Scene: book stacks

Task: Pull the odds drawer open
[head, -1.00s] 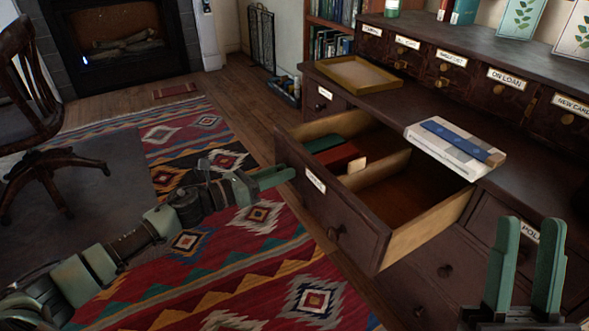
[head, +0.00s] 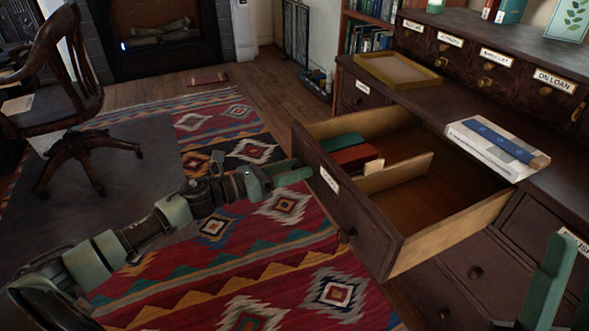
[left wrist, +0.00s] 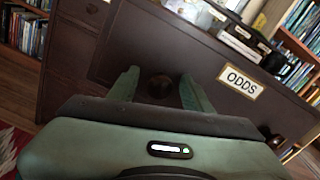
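The odds drawer (head: 370,222) is a dark wooden drawer standing well out from the cabinet in the head view. Its ODDS label (left wrist: 240,83) is clear in the left wrist view. My left gripper (head: 300,174) is at the left part of the drawer front. In the left wrist view a round dark knob (left wrist: 160,87) lies between the open fingers, with a small gap on each side. Whether a finger touches it is unclear. My right gripper (head: 566,290) is at the lower right corner, partly cut off, with its fingers apart and apparently empty.
Inside the drawer are a divider (head: 396,174) and red (head: 356,157) and green items. A book (head: 478,147) and a yellow tray (head: 396,71) lie on the cabinet top. A swivel chair (head: 70,110) stands left. The rug (head: 250,270) is clear.

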